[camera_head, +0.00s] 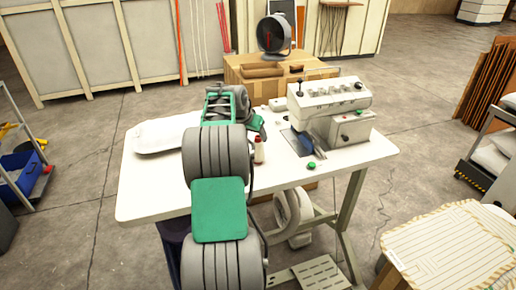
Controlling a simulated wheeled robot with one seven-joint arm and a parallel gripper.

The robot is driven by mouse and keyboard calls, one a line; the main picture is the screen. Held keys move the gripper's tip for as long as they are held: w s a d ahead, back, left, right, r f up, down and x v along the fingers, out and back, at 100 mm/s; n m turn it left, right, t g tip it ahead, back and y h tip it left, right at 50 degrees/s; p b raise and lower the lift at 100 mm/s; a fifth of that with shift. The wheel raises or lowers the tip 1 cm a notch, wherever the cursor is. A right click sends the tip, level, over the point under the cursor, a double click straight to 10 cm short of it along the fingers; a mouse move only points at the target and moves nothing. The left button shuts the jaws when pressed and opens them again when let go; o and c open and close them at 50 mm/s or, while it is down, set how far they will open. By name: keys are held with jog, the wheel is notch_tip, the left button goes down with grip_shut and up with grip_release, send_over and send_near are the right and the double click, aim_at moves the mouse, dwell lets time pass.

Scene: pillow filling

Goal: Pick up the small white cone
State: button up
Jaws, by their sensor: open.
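Another small pale piece (277,104) lies at the table's back, left of the sewing machine. Both are too small for me to tell which is the cone. My arm reaches over the table, and the end with my gripper (259,128) shows beside the links, just above the red-topped piece. It is open. The fingers are hardly distinguishable, and I see nothing held.
The sewing machine (330,105) fills the table's right side, with a green button (311,165) in front. A flat white cushion-like piece (165,134) lies at left. A cardboard box (238,72) with a fan (273,35) stands behind. The table's front left is clear.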

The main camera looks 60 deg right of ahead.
aim_at(257, 138)
jog(key=p+x, duration=0.2)
jog(key=x, duration=0.4)
jog(key=shift+d+r, duration=0.1)
jog(key=shift+d, duration=0.05)
grip_shut()
dwell(0.3)
jog(key=shift+r, duration=0.1)
